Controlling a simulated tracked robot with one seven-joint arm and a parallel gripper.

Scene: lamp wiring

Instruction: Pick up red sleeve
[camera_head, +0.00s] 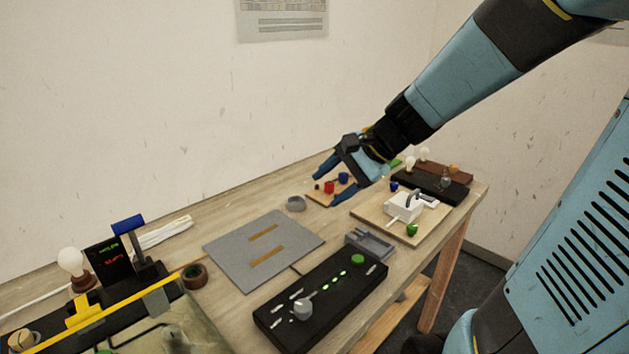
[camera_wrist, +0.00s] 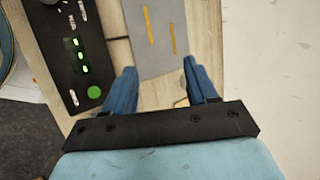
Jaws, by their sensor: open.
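A small red sleeve (camera_head: 328,187) stands on a small wooden board (camera_head: 318,198) toward the back of the bench. A blue piece (camera_head: 343,177) and a small dark piece (camera_head: 318,187) are on the same board. My gripper (camera_head: 326,189) is open. In the head view its two blue fingers appear on either side of the red sleeve, but I cannot tell its height above the board. In the wrist view my gripper (camera_wrist: 158,74) shows nothing between its fingertips, and the red sleeve is not visible there.
A grey mat (camera_head: 225,251) and a black panel (camera_head: 330,300) with green lights lie nearer. A grey ring (camera_head: 296,203) sits left of the board. A white clamp device (camera_head: 403,207) stands on another board at right. A lamp bulb (camera_head: 70,261) stands at far left.

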